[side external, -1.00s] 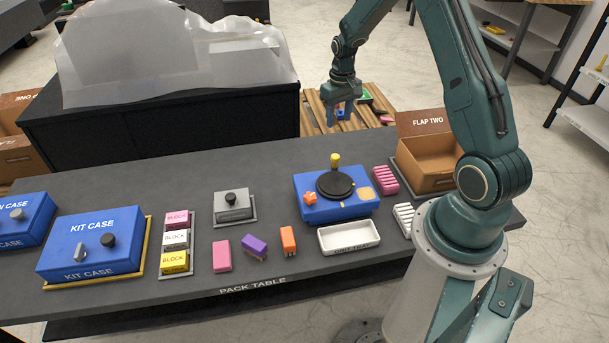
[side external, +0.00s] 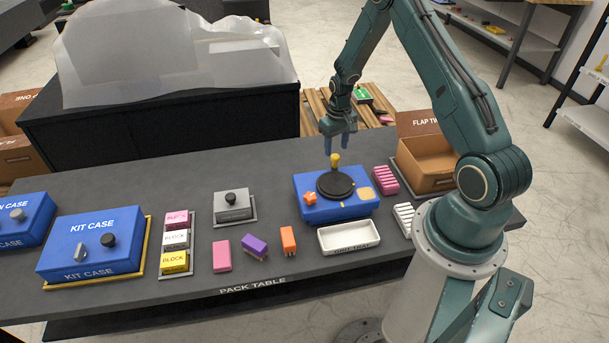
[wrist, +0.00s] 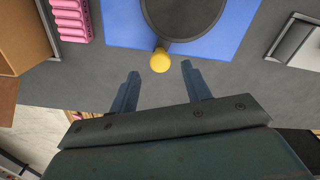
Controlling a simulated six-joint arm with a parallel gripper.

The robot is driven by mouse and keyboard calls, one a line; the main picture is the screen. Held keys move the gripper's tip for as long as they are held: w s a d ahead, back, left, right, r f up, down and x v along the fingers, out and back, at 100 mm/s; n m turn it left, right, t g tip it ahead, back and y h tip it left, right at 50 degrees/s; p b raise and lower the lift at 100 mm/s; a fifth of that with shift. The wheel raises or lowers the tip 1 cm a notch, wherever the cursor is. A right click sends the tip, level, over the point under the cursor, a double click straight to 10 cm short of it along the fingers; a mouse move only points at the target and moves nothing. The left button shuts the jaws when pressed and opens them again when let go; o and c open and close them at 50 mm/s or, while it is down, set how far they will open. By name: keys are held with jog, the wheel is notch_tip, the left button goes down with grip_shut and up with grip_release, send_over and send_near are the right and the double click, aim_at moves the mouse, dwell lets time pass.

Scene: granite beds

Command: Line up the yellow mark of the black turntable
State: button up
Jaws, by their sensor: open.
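The black turntable (side external: 335,184) sits on top of a blue box (side external: 312,208). A yellow knob (side external: 335,160) stands at its far edge. In the wrist view the turntable (wrist: 183,14) is at the top and the yellow knob (wrist: 160,61) is on its near rim. A small yellow mark (side external: 352,184) shows near the turntable's right rim in the side view. My gripper (side external: 337,150) is open and empty, above and just behind the knob. In the wrist view its two fingers (wrist: 160,80) are apart, with the knob ahead of the gap and not between them.
An orange knob (side external: 310,199) and a tan square (side external: 366,192) are on the same box. A pink ribbed block (side external: 385,180) and an open cardboard box (side external: 428,168) stand right. A white tray (side external: 349,237) lies in front. Table left of the blue box is partly clear.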

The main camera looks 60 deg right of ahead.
aim_at(335, 156)
jog(key=shift+f, duration=1.55)
grip_shut()
